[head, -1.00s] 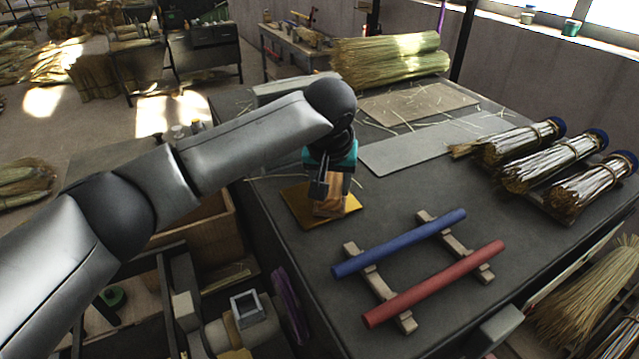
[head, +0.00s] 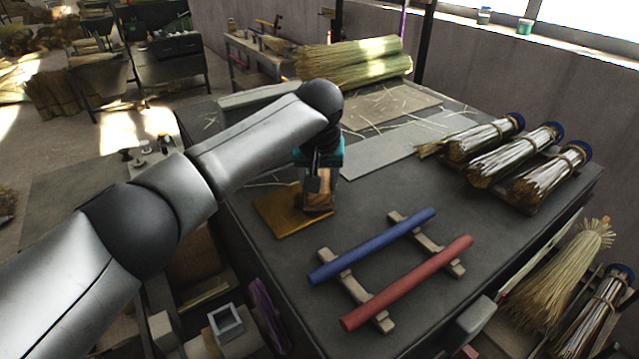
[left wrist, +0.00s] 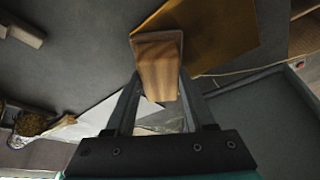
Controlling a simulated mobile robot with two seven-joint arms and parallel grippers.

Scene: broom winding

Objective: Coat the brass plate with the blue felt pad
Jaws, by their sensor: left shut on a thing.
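The brass plate (head: 287,219) lies flat near the left edge of the dark workbench. It also shows at the top of the left wrist view (left wrist: 222,30). My left gripper (head: 316,183) is shut on a wooden block (head: 323,193), which stands over the right part of the plate. In the left wrist view the block (left wrist: 158,66) sits between the two fingers. The blue felt is not visible; the underside of the block is hidden, and I cannot tell whether it touches the plate. My right gripper is not in view.
A blue rod (head: 372,247) and a red rod (head: 408,283) rest on wooden supports in front of the plate. Several bound brooms (head: 515,155) lie at the right. A grey sheet (head: 380,153) and a straw bundle (head: 352,62) lie farther back.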

